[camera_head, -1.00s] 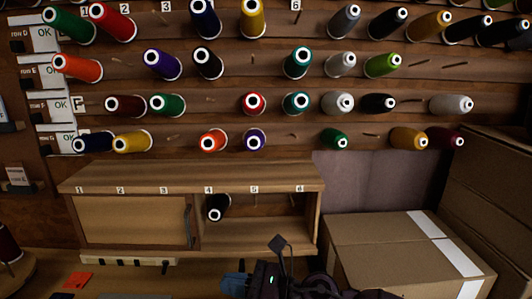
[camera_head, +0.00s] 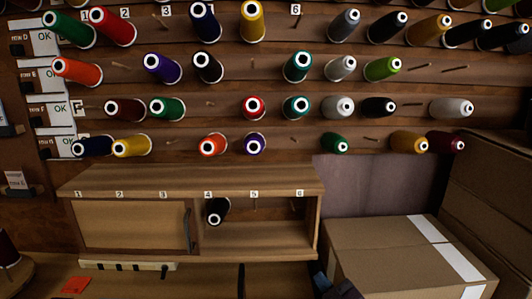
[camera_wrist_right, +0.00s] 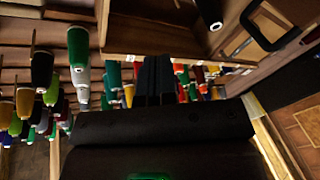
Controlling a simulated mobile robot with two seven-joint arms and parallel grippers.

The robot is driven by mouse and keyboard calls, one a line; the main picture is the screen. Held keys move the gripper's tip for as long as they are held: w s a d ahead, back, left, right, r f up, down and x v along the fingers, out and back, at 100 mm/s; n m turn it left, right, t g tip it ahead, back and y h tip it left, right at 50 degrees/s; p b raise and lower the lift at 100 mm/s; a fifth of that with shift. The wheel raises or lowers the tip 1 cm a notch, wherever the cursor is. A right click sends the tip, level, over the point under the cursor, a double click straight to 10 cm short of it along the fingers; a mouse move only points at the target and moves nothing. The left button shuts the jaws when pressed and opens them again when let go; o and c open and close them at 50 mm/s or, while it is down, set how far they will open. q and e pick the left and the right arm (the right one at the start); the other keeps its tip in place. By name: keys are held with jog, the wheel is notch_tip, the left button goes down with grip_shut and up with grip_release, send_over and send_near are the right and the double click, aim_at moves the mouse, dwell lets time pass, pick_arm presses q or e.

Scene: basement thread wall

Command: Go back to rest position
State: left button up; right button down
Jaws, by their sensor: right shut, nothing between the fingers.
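My right gripper (camera_head: 322,281) shows only as a small dark, bluish part at the bottom edge of the head view, in front of the cardboard box. In the right wrist view its two dark fingers (camera_wrist_right: 157,80) are together, with nothing between them. Most of the right arm is out of the head view. My left gripper is in neither view.
Thread spools stand on pegs across the wooden wall rack (camera_head: 232,125). Below, a wooden cabinet (camera_head: 190,180) has a closed left door and an open right side holding one black spool (camera_head: 217,211). A cardboard box (camera_head: 385,250) stands at right.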

jog(key=s+d+f+m+g+h, duration=0.2)
jog(key=s+d+f+m, duration=0.3)
jog(key=s+f, duration=0.5)
jog(key=s+d+f+m+g+h, duration=0.3)
jog(key=s+d+f+m+h, duration=0.2)
jog(key=s+d+f, duration=0.5)
jog(key=s+f, duration=0.1)
jog(key=s, duration=0.1)
jog(key=shift+s+f, duration=0.15)
jog(key=shift+s, duration=0.25)
